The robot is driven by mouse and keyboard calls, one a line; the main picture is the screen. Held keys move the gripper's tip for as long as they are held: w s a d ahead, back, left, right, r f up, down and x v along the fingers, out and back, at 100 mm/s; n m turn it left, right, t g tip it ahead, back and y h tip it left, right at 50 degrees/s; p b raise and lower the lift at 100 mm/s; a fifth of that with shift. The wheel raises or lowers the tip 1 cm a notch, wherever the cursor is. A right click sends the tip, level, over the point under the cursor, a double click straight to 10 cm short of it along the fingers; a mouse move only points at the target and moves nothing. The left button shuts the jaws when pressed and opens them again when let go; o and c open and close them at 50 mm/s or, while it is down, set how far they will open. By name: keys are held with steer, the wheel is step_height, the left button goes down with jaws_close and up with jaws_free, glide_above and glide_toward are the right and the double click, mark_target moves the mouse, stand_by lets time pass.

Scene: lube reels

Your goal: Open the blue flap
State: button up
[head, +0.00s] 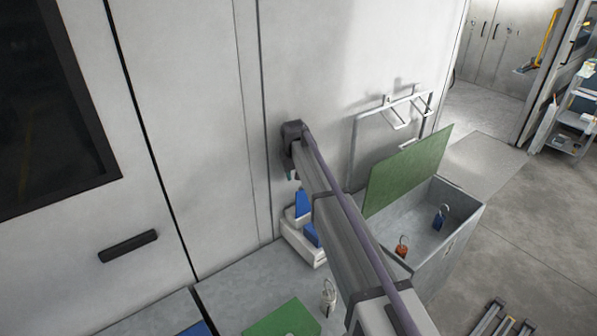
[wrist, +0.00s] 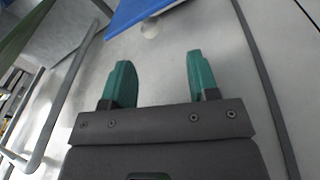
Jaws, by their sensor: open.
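In the wrist view a flat blue panel (wrist: 145,10) crosses the top edge, beyond my fingertips; only part of it shows. My gripper (wrist: 160,80) has two teal fingers spread apart with nothing between them. In the head view my gripper (head: 290,174) is mostly hidden behind my arm, with a bit of teal showing near the wall. Just below it, blue pieces (head: 303,206) show at a small white bin, partly covered by my arm. Another blue surface (head: 197,329) is cut off at the bottom edge. I cannot tell for sure which blue piece is the flap.
A grey box (head: 455,245) with a raised green lid (head: 408,170) stands right of my arm, holding blue and orange tags. A metal frame (head: 353,150) is on the wall behind. A green panel (head: 284,321) and a hanging tag (head: 328,297) are in front.

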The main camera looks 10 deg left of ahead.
steer(key=r+p, duration=0.1)
steer(key=r, duration=0.2)
steer(key=shift+s+a+r+p, duration=0.15)
steer(key=shift+s+r+p, duration=0.15)
steer(key=shift+s+p, duration=0.05)
